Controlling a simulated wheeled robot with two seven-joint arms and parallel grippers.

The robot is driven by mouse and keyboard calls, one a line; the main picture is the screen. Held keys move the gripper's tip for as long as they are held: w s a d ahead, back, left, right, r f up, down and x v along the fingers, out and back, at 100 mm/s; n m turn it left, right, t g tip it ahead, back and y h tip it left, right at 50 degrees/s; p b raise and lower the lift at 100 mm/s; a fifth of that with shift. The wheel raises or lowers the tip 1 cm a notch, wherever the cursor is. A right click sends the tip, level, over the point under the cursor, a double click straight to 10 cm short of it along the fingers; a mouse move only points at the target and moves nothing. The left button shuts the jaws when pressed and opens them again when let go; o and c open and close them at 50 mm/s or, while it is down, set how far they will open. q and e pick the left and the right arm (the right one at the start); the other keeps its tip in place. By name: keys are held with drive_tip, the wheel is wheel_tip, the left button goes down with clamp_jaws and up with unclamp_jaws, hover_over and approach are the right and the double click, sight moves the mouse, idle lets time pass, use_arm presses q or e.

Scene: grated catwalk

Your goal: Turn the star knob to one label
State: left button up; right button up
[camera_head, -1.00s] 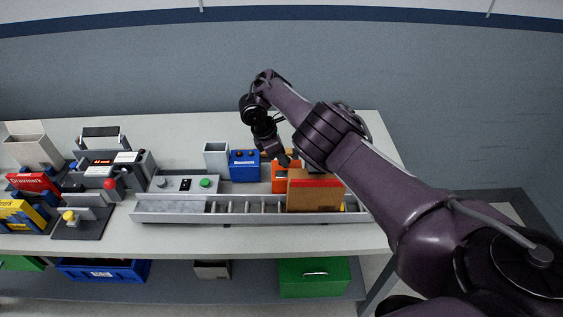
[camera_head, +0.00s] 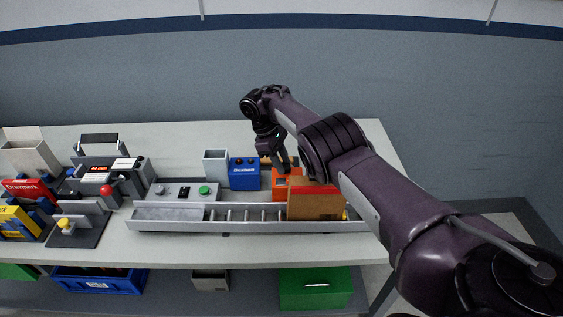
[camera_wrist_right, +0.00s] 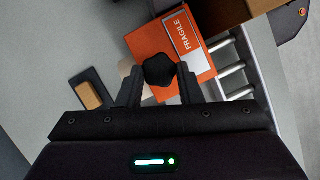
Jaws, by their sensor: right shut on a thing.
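A dark lobed knob (camera_wrist_right: 159,70), which looks like the star knob, shows in the right wrist view. My right gripper (camera_wrist_right: 158,88) has one finger on each side of it and is shut on it. In the head view my right gripper (camera_head: 284,168) points down behind the orange box, and the knob is hidden there. A pale beige patch (camera_wrist_right: 125,66) shows beside the knob; I can read no knob labels. My left gripper is not in view.
An orange box (camera_wrist_right: 172,48) with a FRAGILE label lies close to the fingers. A cardboard box (camera_head: 315,204) sits on the roller conveyor (camera_head: 170,226). A blue box (camera_head: 244,173) and a grey bin (camera_head: 215,167) stand left of the gripper. A control panel (camera_head: 171,191) is farther left.

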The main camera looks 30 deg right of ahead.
drive_tip(key=shift+r, duration=0.1)
idle(0.3)
drive_tip(key=o, duration=1)
drive_tip(key=shift+c, duration=0.2)
